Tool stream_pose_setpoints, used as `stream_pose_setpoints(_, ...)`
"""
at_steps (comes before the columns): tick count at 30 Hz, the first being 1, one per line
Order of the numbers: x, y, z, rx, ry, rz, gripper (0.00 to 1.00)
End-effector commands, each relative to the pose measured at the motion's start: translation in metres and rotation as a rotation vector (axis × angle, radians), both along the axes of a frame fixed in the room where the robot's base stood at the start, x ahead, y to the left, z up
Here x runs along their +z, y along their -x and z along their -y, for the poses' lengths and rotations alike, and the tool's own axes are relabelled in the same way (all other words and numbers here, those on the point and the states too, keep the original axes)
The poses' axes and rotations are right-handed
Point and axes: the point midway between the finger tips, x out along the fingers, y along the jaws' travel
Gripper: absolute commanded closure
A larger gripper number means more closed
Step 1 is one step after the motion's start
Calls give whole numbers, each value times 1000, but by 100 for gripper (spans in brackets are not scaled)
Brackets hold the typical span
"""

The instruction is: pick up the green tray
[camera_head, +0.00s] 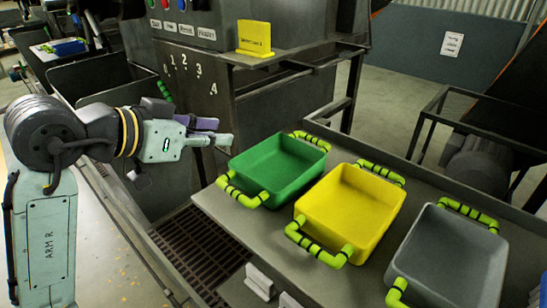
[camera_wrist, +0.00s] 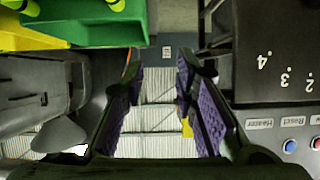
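The green tray (camera_head: 278,166) stands on a grey table, the leftmost of a row of trays in the head view. It has yellow-green handles with black bands at its near and far ends. Its green side (camera_wrist: 90,30) also shows at the upper left of the wrist view. My gripper (camera_head: 222,134) is in the air to the left of the green tray, close to it but apart, pointing right. In the wrist view its two purple-padded fingers (camera_wrist: 160,85) stand apart with nothing between them.
A yellow tray (camera_head: 352,208) and a grey tray (camera_head: 452,258) stand to the right on the same table (camera_head: 330,275). A dark machine (camera_head: 196,75) with buttons and numbers rises behind my gripper. A yellow sign (camera_head: 254,38) stands on its ledge. A floor grate (camera_head: 195,250) lies below.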

Motion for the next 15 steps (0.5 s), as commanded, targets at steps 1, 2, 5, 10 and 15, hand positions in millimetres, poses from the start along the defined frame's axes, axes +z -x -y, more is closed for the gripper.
stream_pose_setpoints(1,-4,2,2,-15,-9,-27,73)
stream_pose_setpoints(2,-7,2,4,-22,-13,-38,73)
stream_pose_setpoints(5,-16,-5,15,-31,-16,-50,73)
stream_pose_setpoints(10,-29,-21,31,-31,-14,-48,73)
stream_pose_setpoints(15,-35,-28,39,-29,-14,-45,73)
